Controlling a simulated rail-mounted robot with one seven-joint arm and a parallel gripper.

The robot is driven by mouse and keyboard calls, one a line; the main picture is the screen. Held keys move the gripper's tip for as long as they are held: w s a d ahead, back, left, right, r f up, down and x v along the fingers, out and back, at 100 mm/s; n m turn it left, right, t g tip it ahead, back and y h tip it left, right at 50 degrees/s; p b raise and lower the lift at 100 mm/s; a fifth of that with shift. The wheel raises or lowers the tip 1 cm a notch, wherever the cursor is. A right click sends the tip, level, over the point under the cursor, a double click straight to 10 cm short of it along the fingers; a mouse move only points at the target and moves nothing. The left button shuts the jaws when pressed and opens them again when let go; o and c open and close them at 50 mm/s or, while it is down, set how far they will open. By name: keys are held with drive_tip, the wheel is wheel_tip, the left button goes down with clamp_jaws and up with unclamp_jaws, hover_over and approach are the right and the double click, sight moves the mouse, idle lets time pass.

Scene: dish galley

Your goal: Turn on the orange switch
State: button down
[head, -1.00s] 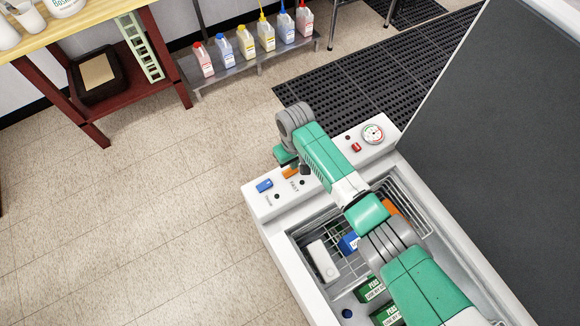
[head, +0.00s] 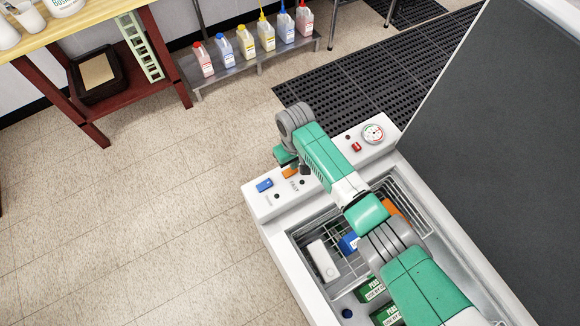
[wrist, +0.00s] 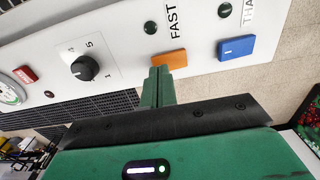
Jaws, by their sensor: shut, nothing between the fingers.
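The orange switch (wrist: 170,58) sits on the white control panel (wrist: 200,40), beside the FAST label, in the wrist view. It also shows in the head view (head: 290,173), partly covered by my arm. My gripper (wrist: 158,72) is shut and empty, with its fingertips at the near edge of the orange switch. I cannot tell whether they touch it. The small round lamp (wrist: 151,27) by the FAST label looks dark green. In the head view the gripper's fingers are mostly hidden by the wrist.
A blue switch (wrist: 236,47) is close to the right of the orange one in the wrist view. A black dial (wrist: 84,68) and a red switch (wrist: 25,75) lie to the left. In the head view, a wire basket (head: 330,270) holding boxes is inside the open machine.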

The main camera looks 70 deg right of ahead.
drive_tip(key=shift+f+b, duration=0.45)
drive_tip(key=shift+f, duration=0.35)
wheel_tip(320, 180, up, 7)
drive_tip(key=p, duration=0.7)
drive_tip(key=shift+r, duration=0.1)
idle(0.7)
